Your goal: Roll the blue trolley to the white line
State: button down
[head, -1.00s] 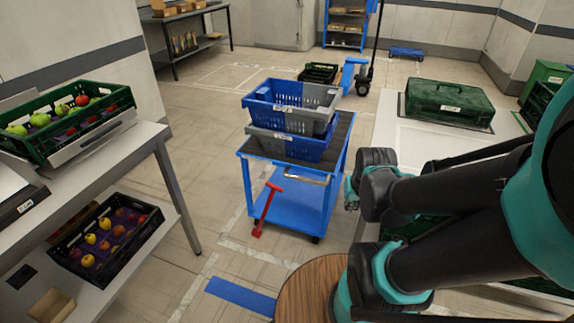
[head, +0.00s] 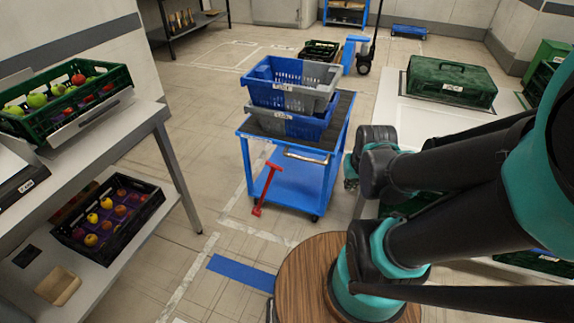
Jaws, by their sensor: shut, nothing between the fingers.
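The blue trolley (head: 307,183) stands upright on the floor in the middle of the head view. Its dark top carries a blue crate and a grey crate (head: 322,101), stacked. A metal handle (head: 306,156) is on its near side, and a red T-shaped bar (head: 266,188) leans down from its front left to the floor. Pale white lines (head: 262,234) mark the floor in front of the trolley; a blue strip (head: 242,272) lies nearer. My gripper (head: 350,178) shows only in small part beside the trolley's right side, shut and empty, its fingers mostly hidden by my wrist. I cannot tell whether it touches the trolley.
A grey bench (head: 158,118) at left holds a green fruit crate (head: 118,76) and, below, a black fruit crate (head: 150,205). A pale table (head: 400,110) with a green case (head: 452,82) stands right. A blue pallet truck (head: 349,55) is behind. Floor left of the trolley is clear.

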jog(key=c, duration=2.2)
grip_release()
jog(key=shift+o, duration=1.1)
jog(key=shift+w, duration=0.15)
jog(key=o, duration=0.6)
jog(key=w, duration=0.2)
jog(key=w+r+n, duration=0.1)
jog(key=w, duration=0.1)
jog(key=w+a+r+n, duration=0.1)
jog(key=shift+w, duration=0.4)
jog(key=shift+c, duration=0.2)
jog(key=n+g, duration=0.2)
jog(key=n, duration=1)
send_over(305, 158)
jog(key=s+a, duration=0.1)
jog(key=s, duration=0.2)
notch_tip(305, 158, down, 6)
jog(key=shift+h, duration=0.4)
jog(key=x, duration=1.6)
jog(key=shift+a+f, duration=0.1)
jog(key=shift+f, duration=0.3)
grip_shut()
